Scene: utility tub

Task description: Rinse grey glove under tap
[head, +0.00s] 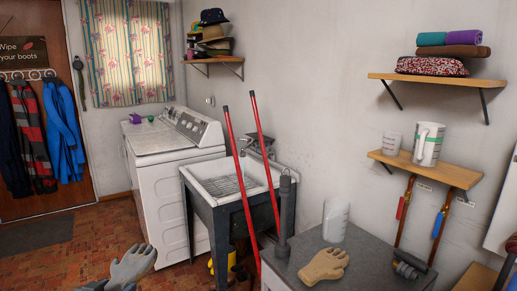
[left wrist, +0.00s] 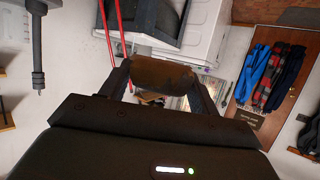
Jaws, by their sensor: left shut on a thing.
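The grey glove (head: 132,267) is at the bottom left of the head view, above the brick-patterned floor, fingers up. My left gripper (left wrist: 163,80) is shut on it; in the head view only dark bits of the gripper show at the bottom edge. In the left wrist view a dark, shaded shape fills the space between the fingers. The tap (head: 262,143) is on the wall side of the utility tub (head: 203,205), whose basin looks empty of gloves. The glove is well apart from the tub, to its lower left. My right gripper is not in view.
Two red poles (head: 240,180) stand in front of the tub. A grey post (head: 284,215), a white jug (head: 335,222) and a tan glove (head: 324,266) are at the grey counter (head: 385,258) on the right. A white washer (head: 170,190) stands left of the tub.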

